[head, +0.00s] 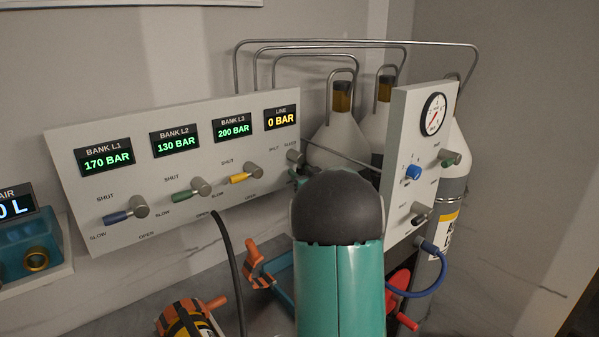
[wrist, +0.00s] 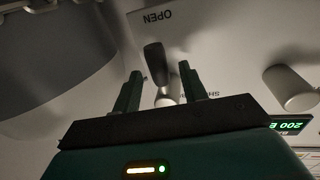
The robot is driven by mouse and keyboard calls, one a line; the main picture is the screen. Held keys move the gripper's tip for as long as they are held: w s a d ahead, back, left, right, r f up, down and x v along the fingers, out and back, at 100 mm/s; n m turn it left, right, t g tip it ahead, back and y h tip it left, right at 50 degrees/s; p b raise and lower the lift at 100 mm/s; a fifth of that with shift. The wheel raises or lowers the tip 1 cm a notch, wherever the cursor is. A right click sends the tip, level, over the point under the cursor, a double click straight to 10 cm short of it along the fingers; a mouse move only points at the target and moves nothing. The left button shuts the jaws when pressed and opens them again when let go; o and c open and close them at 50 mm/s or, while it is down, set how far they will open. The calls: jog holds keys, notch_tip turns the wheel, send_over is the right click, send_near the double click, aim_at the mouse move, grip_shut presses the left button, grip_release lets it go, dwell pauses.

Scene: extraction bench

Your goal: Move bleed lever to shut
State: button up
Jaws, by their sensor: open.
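The bleed lever has a pale round hub (head: 293,157) at the right end of the grey panel, below the LINE display (head: 282,117), which reads 0 BAR. In the wrist view its black handle (wrist: 156,62) points toward the OPEN label (wrist: 157,17). A partly hidden SHUT label (wrist: 222,94) lies off to the side. My gripper (wrist: 159,76) is open, with one finger on each side of the lever. I cannot tell whether either finger touches it. In the head view my arm hides the handle and most of the gripper.
Bank levers with blue (head: 118,217), green (head: 188,195) and yellow (head: 240,179) handles sit left on the same panel. A gauge panel (head: 398,130) and gas cylinders (head: 341,140) stand close on the right. A black hose (head: 229,255) hangs below the panel.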

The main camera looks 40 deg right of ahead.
jog(key=shift+x, duration=0.85)
grip_shut()
